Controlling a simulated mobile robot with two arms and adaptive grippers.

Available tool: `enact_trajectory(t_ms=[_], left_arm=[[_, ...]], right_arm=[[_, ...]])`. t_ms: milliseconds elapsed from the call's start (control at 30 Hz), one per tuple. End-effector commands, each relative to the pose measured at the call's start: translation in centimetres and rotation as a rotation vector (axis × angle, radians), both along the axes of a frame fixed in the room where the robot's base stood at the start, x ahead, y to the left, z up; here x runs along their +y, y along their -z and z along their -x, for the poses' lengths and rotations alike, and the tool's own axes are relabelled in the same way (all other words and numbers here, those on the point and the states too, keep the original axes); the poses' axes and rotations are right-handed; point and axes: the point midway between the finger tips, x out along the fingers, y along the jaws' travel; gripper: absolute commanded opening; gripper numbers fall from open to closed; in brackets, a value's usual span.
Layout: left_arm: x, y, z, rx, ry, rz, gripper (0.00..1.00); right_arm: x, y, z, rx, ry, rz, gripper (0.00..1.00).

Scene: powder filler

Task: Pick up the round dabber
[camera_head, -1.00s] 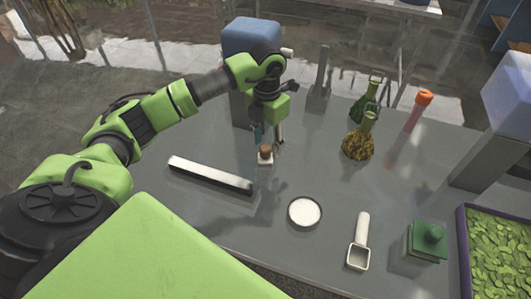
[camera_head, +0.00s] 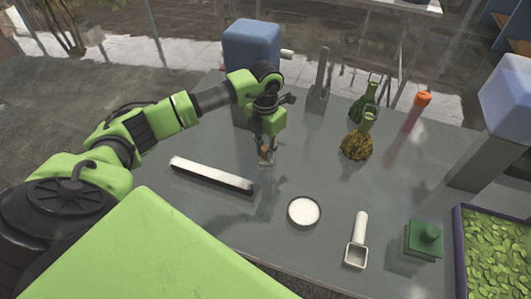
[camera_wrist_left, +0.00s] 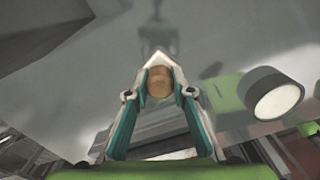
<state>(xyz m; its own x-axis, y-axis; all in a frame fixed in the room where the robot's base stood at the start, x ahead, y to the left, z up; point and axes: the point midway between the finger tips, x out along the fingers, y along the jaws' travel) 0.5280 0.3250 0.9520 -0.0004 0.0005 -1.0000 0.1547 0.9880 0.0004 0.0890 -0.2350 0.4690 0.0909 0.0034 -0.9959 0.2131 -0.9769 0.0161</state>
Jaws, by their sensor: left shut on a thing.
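The round dabber (camera_head: 264,150) is a small piece with a rounded brown top and a pale base, near the middle of the grey table. In the left wrist view the brown top of the dabber (camera_wrist_left: 159,83) sits between the two fingers, with a corner of a pale base showing past them. My left gripper (camera_head: 265,145) points down over it and is shut on it. The fingers partly hide it in the head view. I cannot tell whether its base still touches the table. My right gripper is not in view.
A long white bar (camera_head: 212,175) lies left of the gripper. Flasks (camera_head: 357,145) and an orange-capped tube (camera_head: 414,112) stand right. A purple-rimmed tray (camera_head: 463,250) holds green leaves.

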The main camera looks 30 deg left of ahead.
Motion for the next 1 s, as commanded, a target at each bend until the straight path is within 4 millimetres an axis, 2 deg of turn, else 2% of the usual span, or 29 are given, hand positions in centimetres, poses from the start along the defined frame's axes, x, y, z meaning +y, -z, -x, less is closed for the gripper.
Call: enact_trajectory(t_ms=[167,367,467,633,800,1000], left_arm=[[0.0,-0.7,-0.1,-0.002,-0.001,0.001,0.0],[-0.1,-3.4,0.1,-0.006,0.001,0.001,0.0],[-0.8,-4.9,1.5,-0.006,0.004,-0.001,0.0],[-2.4,-9.1,4.6,-0.009,0.005,-0.003,0.0],[-4.4,-10.6,8.3,-0.005,0.004,-0.001,0.0],[-5.9,-12.5,11.1,-0.004,0.001,-0.001,0.0]], right_arm=[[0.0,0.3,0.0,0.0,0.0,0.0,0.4],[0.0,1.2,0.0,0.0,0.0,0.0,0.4],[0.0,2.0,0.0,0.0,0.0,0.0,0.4],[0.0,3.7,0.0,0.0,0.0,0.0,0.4],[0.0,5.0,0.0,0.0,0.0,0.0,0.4],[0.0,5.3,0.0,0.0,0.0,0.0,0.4]])
